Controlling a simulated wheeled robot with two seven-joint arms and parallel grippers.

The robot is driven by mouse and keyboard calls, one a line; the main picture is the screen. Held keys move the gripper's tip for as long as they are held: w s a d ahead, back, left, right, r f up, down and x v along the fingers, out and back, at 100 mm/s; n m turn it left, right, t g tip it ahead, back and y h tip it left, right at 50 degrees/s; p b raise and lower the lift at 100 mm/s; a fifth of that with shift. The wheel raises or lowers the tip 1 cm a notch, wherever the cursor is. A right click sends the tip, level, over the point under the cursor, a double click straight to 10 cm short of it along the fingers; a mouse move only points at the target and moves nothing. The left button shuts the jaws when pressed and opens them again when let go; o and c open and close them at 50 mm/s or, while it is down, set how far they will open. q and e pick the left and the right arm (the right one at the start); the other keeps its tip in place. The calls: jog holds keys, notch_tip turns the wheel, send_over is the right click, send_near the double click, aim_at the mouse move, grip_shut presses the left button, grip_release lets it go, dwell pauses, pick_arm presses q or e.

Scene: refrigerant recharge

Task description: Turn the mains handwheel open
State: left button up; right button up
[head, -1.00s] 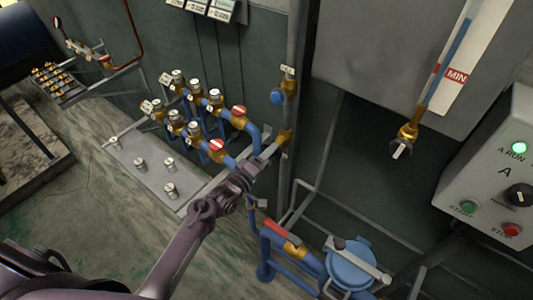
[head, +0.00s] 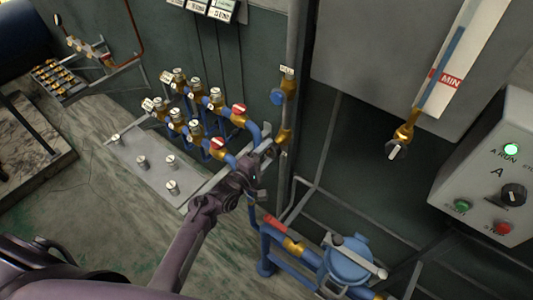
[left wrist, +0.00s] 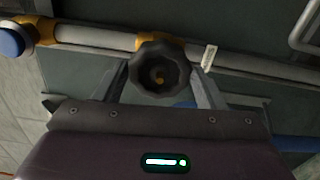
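The mains handwheel is a dark, lobed wheel (left wrist: 159,70) with a brass centre in the left wrist view. It sits on a brass valve body in a pale pipe. My left gripper (head: 269,153) is open, its two fingers on either side of the wheel in the left wrist view. I cannot tell whether they touch it. In the head view the gripper is at the vertical pipe, just below the brass fitting (head: 285,137), and hides the wheel. My right gripper is not in view.
A blue knob (head: 277,97) sits higher on the same pipe. Below are a blue filter pot (head: 349,260) and a red-handled pipe (head: 275,225). A control box (head: 490,180) is at right.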

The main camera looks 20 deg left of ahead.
pick_arm(q)
jog(key=o, duration=0.3)
jog(key=shift+s+a+r, duration=0.1)
jog(key=shift+r, duration=0.05)
jog(key=shift+s+a+p, duration=0.1)
jog(key=shift+s+p, duration=0.2)
jog(key=shift+p, duration=0.1)
jog(key=p+v, duration=0.2)
jog(key=v, duration=0.4)
jog(key=shift+s+p, duration=0.15)
jog(key=shift+p, duration=0.25)
